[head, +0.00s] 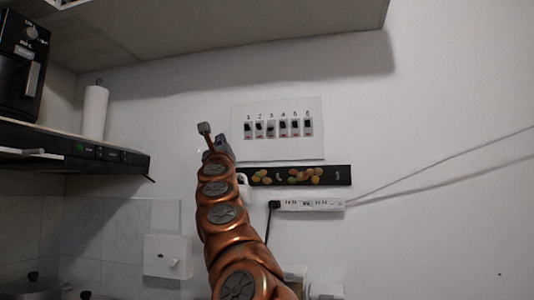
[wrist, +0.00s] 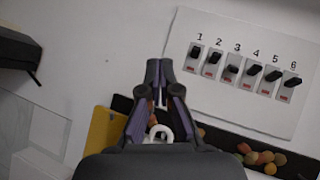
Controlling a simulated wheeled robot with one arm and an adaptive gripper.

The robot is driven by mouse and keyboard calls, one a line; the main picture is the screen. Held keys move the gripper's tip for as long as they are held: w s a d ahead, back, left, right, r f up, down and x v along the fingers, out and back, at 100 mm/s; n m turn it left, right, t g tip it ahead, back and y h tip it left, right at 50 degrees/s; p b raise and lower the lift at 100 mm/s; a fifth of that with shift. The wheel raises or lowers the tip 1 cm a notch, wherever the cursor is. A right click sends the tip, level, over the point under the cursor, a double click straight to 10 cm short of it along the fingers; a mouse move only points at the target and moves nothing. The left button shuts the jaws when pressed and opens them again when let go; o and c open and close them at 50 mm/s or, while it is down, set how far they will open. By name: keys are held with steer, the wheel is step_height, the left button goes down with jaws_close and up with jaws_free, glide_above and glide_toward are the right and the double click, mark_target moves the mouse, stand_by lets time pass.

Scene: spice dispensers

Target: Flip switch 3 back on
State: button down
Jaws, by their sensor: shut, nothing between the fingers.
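A white panel (head: 245,150) on the wall holds a row of numbered switches; it also shows in the wrist view (wrist: 215,25). Switch 3 (head: 271,129) is third from the left, with a dark lever that looks lower than those beside it in the head view. It also shows in the wrist view (wrist: 231,71), right of my fingers. My gripper (wrist: 158,65) is shut and empty, with its fingertips left of the panel and apart from switch 3. In the head view, my gripper (head: 222,143) is just left of the panel's lower left edge.
A white power strip (head: 312,204) with a cable is lower. A shelf with a paper roll (head: 95,112) is at left. The wall right of the panel is clear.

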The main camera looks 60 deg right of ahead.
steer(key=s+d+f+m+g+h+b, duration=0.1)
steer(key=s+d+f+m+g+h, duration=0.1)
steer(key=s+d+m+g+h, duration=0.3)
steer(key=s+d+m+g, duration=0.3)
steer(key=d+m, duration=0.1)
steer(key=shift+f+g, duration=0.35)
steer(key=shift+g, duration=0.05)
steer(key=shift+r, duration=0.1)
steer(key=p, duration=0.6)
glide_toward(271, 133)
steer(key=d+r, duration=0.2)
steer(key=d+p, duration=0.1)
steer(key=w+r+p, duration=0.1)
steer(key=p, duration=0.1)
steer(key=shift+w+d, duration=0.1)
steer(key=shift+d, duration=0.3)
steer(key=shift+w+d+r+p, duration=0.2)
steer(key=shift+d+p, duration=0.25)
steer(key=shift+p, duration=0.2)
steer(key=shift+w+p, duration=0.1)
steer(key=shift+p, duration=0.2)
